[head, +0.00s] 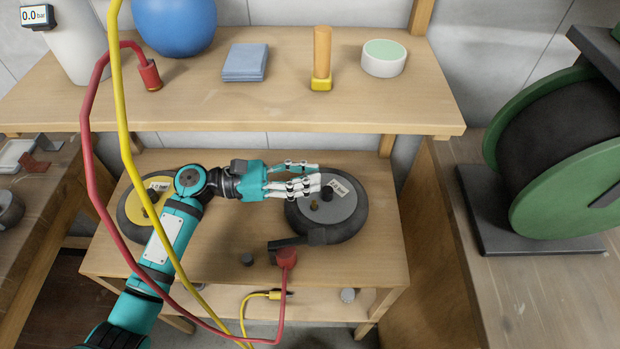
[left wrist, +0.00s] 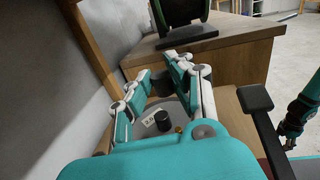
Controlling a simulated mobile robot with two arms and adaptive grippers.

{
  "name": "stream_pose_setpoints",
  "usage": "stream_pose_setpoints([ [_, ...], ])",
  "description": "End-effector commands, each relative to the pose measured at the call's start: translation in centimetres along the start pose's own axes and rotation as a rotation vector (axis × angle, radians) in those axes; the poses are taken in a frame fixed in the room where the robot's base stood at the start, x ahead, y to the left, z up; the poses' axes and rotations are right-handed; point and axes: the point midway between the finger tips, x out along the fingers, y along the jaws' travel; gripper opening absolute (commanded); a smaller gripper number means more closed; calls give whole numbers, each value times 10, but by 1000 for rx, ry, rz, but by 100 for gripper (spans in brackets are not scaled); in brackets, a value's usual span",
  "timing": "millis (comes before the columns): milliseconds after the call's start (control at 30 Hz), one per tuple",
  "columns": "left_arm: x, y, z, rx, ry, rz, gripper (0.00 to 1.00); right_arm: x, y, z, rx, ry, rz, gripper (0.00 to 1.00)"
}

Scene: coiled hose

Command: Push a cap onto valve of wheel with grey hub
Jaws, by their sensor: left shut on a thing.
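The wheel with the grey hub (head: 349,226) lies flat on the bench, with a label and a black cylinder on its hub. Its small brass valve (head: 314,205) stands up from the hub, and the valve (left wrist: 178,129) also shows bare in the left wrist view. My left gripper (head: 318,178) is above this wheel's far left part. In the left wrist view its fingertips are closed on a small dark piece (left wrist: 160,83), apparently a cap, which the fingers hide in the head view. Another dark cap (head: 247,259) lies on the bench near its front.
A wheel with a yellow hub (head: 136,222) lies left, partly behind my arm. Red and yellow hoses (head: 124,130) hang across the left side. A shelf (head: 210,110) runs behind.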

Motion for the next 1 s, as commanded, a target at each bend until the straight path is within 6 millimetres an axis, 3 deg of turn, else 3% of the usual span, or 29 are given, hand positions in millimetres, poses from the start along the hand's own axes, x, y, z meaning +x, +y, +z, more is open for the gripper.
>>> stream_pose_setpoints([
  [367, -1, 0, 2, -6, 1, -16, 5, -8, -6, 2, 2, -4, -8, 40],
  [1000, -1, 0, -56, -5, 1, -16, 5, 29, 0, 6, -2, -5, 0, 40],
])
